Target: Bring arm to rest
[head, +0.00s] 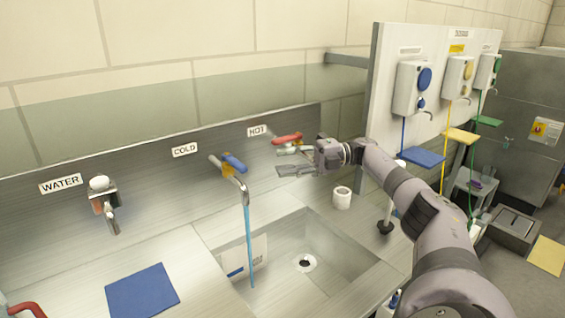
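My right arm comes in from the lower right and reaches over the sink. My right gripper (281,161) is at the back of the sink, just below and in front of the red tap lever (287,138) under the HOT label. Its two fingers look spread apart, with nothing seen between them. I cannot tell whether it touches the tap, as the tap body is partly hidden behind it. My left gripper is not in view.
A blue-handled tap (234,162) stands left of the gripper, with a blue stream falling into the sink basin (330,262). A white cup (342,198) stands near my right forearm. A dispenser panel (385,90) rises behind the arm. A blue mat (142,291) lies left.

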